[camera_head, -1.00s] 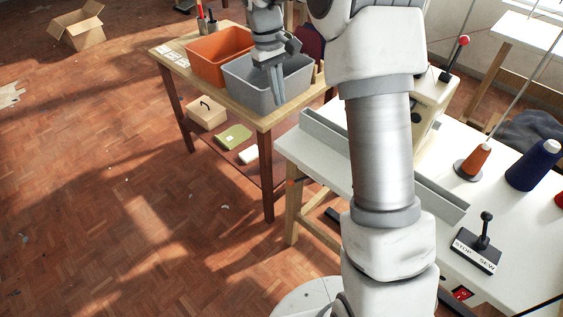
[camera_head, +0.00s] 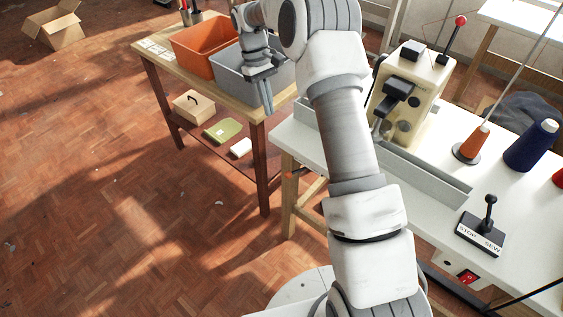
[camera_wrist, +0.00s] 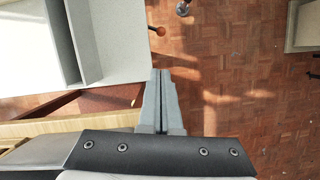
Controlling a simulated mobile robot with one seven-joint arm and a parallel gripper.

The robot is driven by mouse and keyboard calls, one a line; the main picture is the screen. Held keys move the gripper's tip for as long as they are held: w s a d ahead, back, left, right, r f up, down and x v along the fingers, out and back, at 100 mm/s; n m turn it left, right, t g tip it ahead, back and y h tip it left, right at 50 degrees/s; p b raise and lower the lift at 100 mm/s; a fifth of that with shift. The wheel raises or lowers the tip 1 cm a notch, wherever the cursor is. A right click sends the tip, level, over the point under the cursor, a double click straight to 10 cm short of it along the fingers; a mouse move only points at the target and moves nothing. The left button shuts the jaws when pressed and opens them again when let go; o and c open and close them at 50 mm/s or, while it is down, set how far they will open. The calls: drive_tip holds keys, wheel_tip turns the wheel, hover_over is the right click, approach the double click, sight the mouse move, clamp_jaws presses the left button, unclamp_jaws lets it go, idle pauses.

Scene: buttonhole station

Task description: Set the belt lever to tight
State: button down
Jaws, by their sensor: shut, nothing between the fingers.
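No lever in view carries a readable belt or tight label, so I cannot tell which one is the belt lever. A small orange knob (camera_wrist: 157,31) sticks out past the white table's edge in the wrist view. A black lever (camera_head: 489,213) stands on a base marked STOP and SEW at the right. A red-knobbed lever (camera_head: 453,38) rises by the cream machine (camera_head: 412,95). My gripper (camera_head: 268,108) is shut and empty, fingers pointing down in front of the grey bin. Its fingers (camera_wrist: 160,76) also show in the wrist view, apart from the orange knob.
A wooden table holds an orange bin (camera_head: 207,50) and a grey bin (camera_head: 232,72). The white sewing table (camera_head: 400,200) carries a grey rail (camera_head: 425,172), an orange spool (camera_head: 474,143) and a blue cone (camera_head: 530,147). A red switch (camera_head: 467,277) sits below its front. The floor at left is mostly clear.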

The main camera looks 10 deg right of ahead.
drive_tip(key=b, duration=0.4)
approach(289, 176)
wheel_tip(289, 176, down, 7)
drive_tip(key=w, duration=0.2)
drive_tip(key=shift+s+a+f, duration=0.1)
drive_tip(key=shift+s+f, duration=0.1)
drive_tip(key=shift+s, duration=0.05)
drive_tip(key=shift+s+n, duration=0.3)
drive_tip(key=shift+s, duration=0.15)
drive_tip(key=s+n, duration=0.1)
drive_tip(key=s+n+h+p, duration=0.1)
drive_tip(key=s+n, duration=0.1)
drive_tip(key=s+n+t+p, duration=0.1)
drive_tip(key=n, duration=0.1)
drive_tip(key=shift+s+d+r, duration=0.1)
drive_tip(key=shift+s+d, duration=0.3)
drive_tip(key=shift+s+d+n+t+h, duration=0.2)
drive_tip(key=shift+s+d+n, duration=0.3)
drive_tip(key=shift+n, duration=0.3)
drive_tip(key=shift+s+d+n+t+h, duration=0.15)
drive_tip(key=shift+s+d+n+t, duration=0.1)
drive_tip(key=shift+s+n, duration=0.45)
drive_tip(key=shift+s+d+n+t+h, duration=0.15)
drive_tip(key=shift+s+d+n, duration=0.25)
drive_tip(key=shift+n, duration=0.5)
